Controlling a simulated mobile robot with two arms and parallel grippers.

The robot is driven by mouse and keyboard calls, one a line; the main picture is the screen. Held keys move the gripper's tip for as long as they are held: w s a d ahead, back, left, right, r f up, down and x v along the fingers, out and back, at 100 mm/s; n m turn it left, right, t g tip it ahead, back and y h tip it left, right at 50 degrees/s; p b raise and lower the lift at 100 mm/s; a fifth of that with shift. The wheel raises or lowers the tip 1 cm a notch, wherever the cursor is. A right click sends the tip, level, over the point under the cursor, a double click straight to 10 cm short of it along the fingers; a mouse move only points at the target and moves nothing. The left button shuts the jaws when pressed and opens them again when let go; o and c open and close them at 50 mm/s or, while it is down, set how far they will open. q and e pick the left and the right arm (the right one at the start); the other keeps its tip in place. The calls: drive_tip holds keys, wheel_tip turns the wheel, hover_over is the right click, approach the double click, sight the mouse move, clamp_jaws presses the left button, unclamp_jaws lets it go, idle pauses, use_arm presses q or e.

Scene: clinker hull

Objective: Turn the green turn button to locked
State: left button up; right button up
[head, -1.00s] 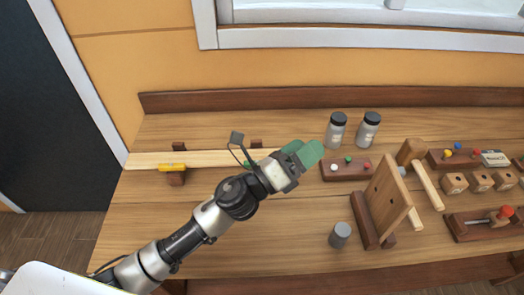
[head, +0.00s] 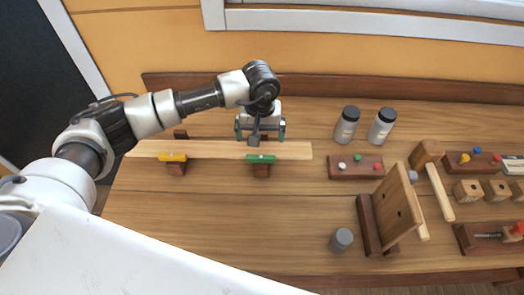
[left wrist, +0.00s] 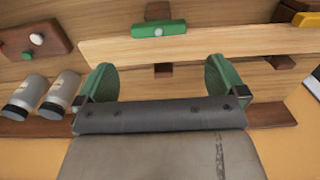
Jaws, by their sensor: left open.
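The green turn button (head: 261,159) lies along the near edge of a pale plank (head: 220,150), over a dark wooden block. In the left wrist view the green button (left wrist: 159,29) shows a light round pivot at its middle and lies lengthwise along the plank's edge. A yellow turn button (head: 173,157) sits on the same plank to the left. My left gripper (head: 260,130) is open and empty, with green fingertips, above the plank's far edge beside the green button. In the left wrist view its fingers (left wrist: 161,82) are apart and do not touch the button. My right gripper is out of view.
Two grey-lidded jars (head: 347,124) stand right of the plank. A dark peg block (head: 356,167), an upright wooden board (head: 398,205), a mallet (head: 433,178) and a grey cylinder (head: 341,239) lie further right. The bench front below the plank is clear.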

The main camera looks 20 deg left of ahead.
sight(261, 156)
use_arm(q)
wheel_tip(261, 156, down, 9)
drive_tip(key=p, duration=0.2)
drive_tip(key=shift+r+p, duration=0.2)
drive_tip(key=shift+p, duration=0.15)
drive_tip(key=shift+d+f, duration=0.1)
drive_tip(key=shift+f, duration=0.45)
